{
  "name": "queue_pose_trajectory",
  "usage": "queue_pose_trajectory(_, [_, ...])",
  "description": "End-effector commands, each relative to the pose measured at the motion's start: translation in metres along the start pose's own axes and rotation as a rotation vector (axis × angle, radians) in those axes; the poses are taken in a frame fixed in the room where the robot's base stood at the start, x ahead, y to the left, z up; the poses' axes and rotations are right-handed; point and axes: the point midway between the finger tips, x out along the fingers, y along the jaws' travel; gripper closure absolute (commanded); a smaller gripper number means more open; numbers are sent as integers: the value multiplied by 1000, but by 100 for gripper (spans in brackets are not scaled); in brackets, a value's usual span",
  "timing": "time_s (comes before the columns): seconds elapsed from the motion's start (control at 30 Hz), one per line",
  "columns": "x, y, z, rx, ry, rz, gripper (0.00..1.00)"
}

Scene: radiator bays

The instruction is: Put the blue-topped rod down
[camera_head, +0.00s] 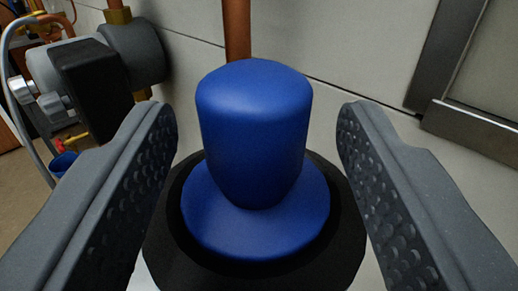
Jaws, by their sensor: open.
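The blue top of the rod (253,130) stands in the middle of the view, a rounded knob on a wide blue flange. The flange rests on or in a round black holder (160,235). The rest of the rod below the flange is hidden. My gripper (252,120) is open, with one textured grey finger on each side of the blue knob. A gap shows between the knob and each finger, so neither touches it.
A copper pipe (237,30) runs up the pale wall behind the knob. A grey and black valve body (95,70) with hoses is at upper left. A dark metal frame (445,55) is on the wall at upper right.

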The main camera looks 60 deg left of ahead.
Motion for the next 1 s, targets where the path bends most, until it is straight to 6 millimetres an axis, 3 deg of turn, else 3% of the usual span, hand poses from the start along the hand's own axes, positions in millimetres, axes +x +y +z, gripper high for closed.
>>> queue_pose_trajectory(0.53, [-83, 0, 0, -2, 1, 1, 48])
queue_pose_trajectory(0.73, [-98, 0, 0, -1, 0, 0, 48])
queue_pose_trajectory(1.0, [-101, 0, 0, -1, 0, -1, 48])
